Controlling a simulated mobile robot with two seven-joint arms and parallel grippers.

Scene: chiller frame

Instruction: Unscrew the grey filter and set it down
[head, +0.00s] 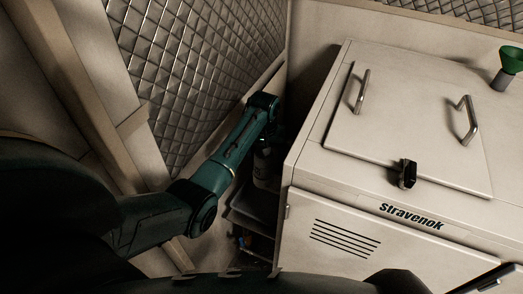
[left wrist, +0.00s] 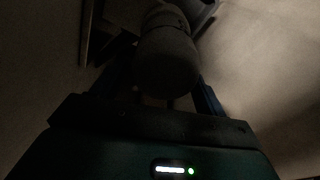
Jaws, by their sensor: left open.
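The grey filter (left wrist: 167,65) is a dim, rounded cylinder in the upper middle of the left wrist view. My left gripper (left wrist: 163,82) is open, with a finger on each side of the filter. The view is too dark to tell whether the fingers touch it. In the head view my left arm reaches down into the gap between the quilted wall and the chiller. A greyish cylindrical shape (head: 263,168) shows below its wrist, partly hidden by the arm; the fingers cannot be made out there.
The white chiller cabinet (head: 330,190) bounds the gap on the right. Its lid has two metal handles and a black latch (head: 406,174). The quilted wall (head: 190,70) bounds the left. A tray-like ledge (head: 252,218) lies low in the gap. A green funnel (head: 511,60) stands at far right.

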